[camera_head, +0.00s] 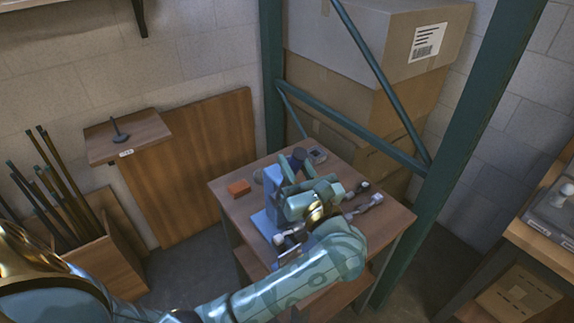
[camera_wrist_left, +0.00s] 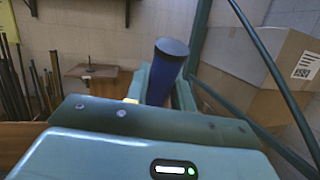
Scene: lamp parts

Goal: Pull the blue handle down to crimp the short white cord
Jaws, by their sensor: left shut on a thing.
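The blue handle (camera_head: 299,153) belongs to a small light-blue press (camera_head: 272,178) on the small wooden table. Only the dark tip of the handle shows in the head view. In the wrist view the handle (camera_wrist_left: 166,75) is a dark-blue cylinder with a black top, tilted a little to the right. My left gripper (camera_head: 293,167) is shut on it, with fingers on both sides in the wrist view (camera_wrist_left: 163,88). My arm and wrist hide much of the press. A small white piece (camera_head: 283,241) lies by the press base; I cannot tell if it is the short cord. My right gripper is not in view.
A green rack post (camera_head: 272,75) and stacked cardboard boxes (camera_head: 365,40) stand close behind.

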